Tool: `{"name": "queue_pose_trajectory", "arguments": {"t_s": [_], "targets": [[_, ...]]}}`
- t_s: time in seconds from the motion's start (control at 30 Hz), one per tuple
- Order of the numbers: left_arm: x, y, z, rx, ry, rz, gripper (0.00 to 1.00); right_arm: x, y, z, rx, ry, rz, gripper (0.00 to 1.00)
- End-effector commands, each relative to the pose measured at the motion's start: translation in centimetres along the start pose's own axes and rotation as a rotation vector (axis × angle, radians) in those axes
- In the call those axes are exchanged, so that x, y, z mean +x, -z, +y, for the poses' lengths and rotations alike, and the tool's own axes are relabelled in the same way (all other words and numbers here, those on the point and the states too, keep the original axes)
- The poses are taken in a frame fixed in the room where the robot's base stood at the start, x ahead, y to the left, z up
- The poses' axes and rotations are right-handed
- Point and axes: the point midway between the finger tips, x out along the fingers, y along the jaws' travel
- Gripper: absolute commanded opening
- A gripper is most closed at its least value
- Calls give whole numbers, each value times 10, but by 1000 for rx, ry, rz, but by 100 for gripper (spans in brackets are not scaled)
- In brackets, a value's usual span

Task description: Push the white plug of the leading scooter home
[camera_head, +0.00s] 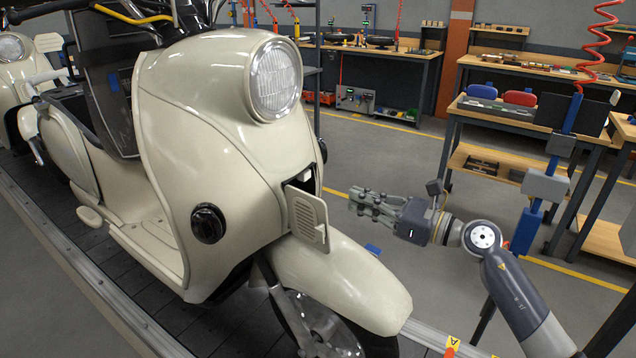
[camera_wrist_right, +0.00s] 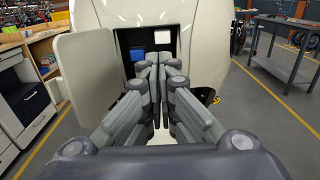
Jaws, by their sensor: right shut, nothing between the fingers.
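The leading scooter (camera_head: 215,110) is cream and stands upright on the conveyor, with a small hatch open in its front. The louvred hatch cover (camera_head: 307,217) hangs open; in the right wrist view the cover (camera_wrist_right: 88,80) stands left of the opening. The white plug (camera_wrist_right: 164,37) shows at the upper right of the dark recess, and its white end also shows in the head view (camera_head: 304,176). A blue plug (camera_wrist_right: 137,54) is left of it and lower. My right gripper (camera_head: 353,202) is shut and empty, pointing at the hatch with a gap. My left gripper is out of view.
A second cream scooter (camera_head: 12,70) stands behind at the left. The conveyor's metal edge rail (camera_head: 75,255) runs along the slats. Workbenches (camera_head: 535,120) with tools stand at the back right. The floor between the scooter and benches is mostly clear.

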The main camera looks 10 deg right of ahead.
Motion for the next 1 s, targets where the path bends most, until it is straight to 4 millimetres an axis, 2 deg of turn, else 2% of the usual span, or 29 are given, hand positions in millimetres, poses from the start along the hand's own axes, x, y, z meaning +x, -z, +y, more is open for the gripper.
{"name": "queue_pose_trajectory", "arguments": {"t_s": [0.03, 0.3, 0.5, 0.7, 1.0], "targets": [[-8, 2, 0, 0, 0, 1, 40, 13, -5, 0, 4, -2, -4, 0], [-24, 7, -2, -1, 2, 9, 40, 70, -5, 1, 4, -3, -4, 0], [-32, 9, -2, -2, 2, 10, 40, 98, -3, 1, 3, -1, -2, 0], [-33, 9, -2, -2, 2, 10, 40, 107, -1, 0, 1, 0, 0, 0], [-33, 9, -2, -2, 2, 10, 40, 108, 0, 0, 1, -1, 0, 0]]}}
